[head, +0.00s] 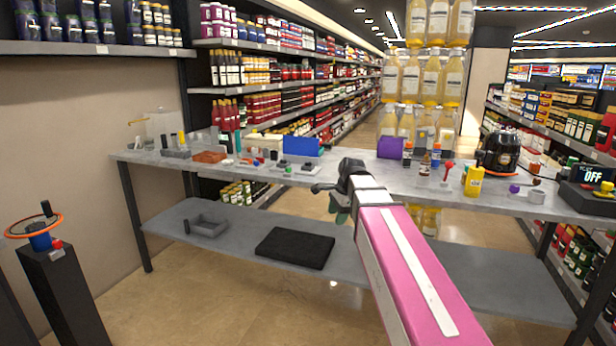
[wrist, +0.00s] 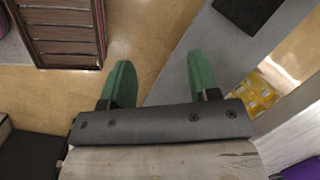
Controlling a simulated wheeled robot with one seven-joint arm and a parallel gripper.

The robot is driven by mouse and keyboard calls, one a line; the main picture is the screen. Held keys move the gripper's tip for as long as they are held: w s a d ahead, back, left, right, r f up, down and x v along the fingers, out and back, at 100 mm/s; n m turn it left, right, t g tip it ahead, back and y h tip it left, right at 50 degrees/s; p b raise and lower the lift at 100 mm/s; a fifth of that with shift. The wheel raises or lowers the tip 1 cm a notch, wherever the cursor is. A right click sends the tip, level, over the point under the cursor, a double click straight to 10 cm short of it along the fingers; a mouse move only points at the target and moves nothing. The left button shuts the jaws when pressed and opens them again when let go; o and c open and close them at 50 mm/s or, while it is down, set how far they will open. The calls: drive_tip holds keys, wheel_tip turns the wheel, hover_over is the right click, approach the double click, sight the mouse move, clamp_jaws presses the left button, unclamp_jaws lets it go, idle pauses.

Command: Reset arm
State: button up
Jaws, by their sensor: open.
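My gripper (wrist: 158,84) shows in the wrist view with its two green fingers spread wide apart. Nothing is between the fingers; floor and part of a grey shelf lie beyond them. In the head view my pink arm reaches forward from the lower right to the front edge of the table, and my gripper (head: 340,206) hangs at its end, pointing down in front of the table. It touches no object that I can see.
The lower shelf holds a black mat (head: 295,248) and a grey tray (head: 207,226). A pedestal with an orange-rimmed wheel (head: 34,226) stands left.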

drive_tip(key=s+d+f+n+h, duration=0.1)
drive_tip(key=s+d+f+n, duration=0.2)
drive_tip(key=f, duration=0.5)
drive_tip(key=s+d+f+n, duration=0.3)
drive_tip(key=s+f+n, duration=0.3)
drive_tip(key=f, duration=0.3)
drive_tip(key=s+d+f+n+g+h, duration=0.1)
drive_tip(key=s+d+f+n, duration=0.2)
drive_tip(key=s+f+n, duration=0.2)
wheel_tip(320, 180, down, 4)
drive_tip(key=shift+s+r+h, duration=0.15)
drive_tip(key=shift+s+h, duration=0.15)
drive_tip(key=shift+s, duration=0.15)
